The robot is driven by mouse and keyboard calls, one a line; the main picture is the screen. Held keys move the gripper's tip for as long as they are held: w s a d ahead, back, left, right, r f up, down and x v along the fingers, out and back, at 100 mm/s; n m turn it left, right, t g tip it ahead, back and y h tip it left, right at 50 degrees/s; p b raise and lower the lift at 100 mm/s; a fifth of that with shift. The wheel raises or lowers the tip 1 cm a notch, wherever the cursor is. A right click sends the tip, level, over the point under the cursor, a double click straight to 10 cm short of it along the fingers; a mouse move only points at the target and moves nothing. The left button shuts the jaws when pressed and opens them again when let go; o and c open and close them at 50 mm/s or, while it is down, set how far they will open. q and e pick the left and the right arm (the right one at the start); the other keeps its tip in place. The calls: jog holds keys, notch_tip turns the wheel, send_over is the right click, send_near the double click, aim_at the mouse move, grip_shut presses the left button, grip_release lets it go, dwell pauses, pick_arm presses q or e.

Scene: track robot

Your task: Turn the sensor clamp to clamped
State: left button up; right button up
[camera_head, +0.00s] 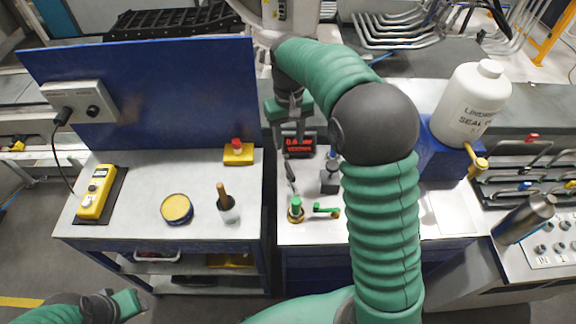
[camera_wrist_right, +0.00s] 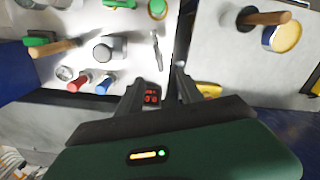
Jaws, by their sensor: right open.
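My right gripper (camera_head: 287,112) is over the back of the right workbench, and its fingers (camera_wrist_right: 160,90) are open and empty in the wrist view. A small dark lever (camera_head: 291,178) lies on the bench below the gripper; it also shows in the wrist view (camera_wrist_right: 157,50), apart from the fingers. I cannot tell for sure whether this lever is the sensor clamp, or its setting. A black box with a red display (camera_head: 299,143) stands near the gripper and shows between the fingers in the wrist view (camera_wrist_right: 152,94). My left gripper (camera_head: 112,306) is low at the left, away from the benches.
A grey block with a dark top (camera_head: 330,177), a green-topped fitting (camera_head: 296,210) and a green-handled valve (camera_head: 327,209) stand close together. A large white bottle (camera_head: 472,103) is at the right. A gap separates the left bench (camera_head: 140,215), which has an emergency button (camera_head: 238,152).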

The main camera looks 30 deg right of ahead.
aim_at(290, 169)
jog(key=f, duration=1.4)
jog(key=shift+s+d+p, duration=0.1)
jog(key=shift+d+p, duration=0.15)
jog(key=shift+p, duration=0.05)
jog(key=shift+a+f, duration=0.1)
jog(key=shift+f, duration=0.3)
grip_shut()
jog(key=shift+r+m+p, duration=0.25)
jog(key=shift+m+p, duration=0.25)
jog(key=shift+p, duration=0.05)
jog(key=shift+f+m, duration=0.1)
jog(key=shift+m, duration=0.3)
jog(key=shift+f, duration=0.1)
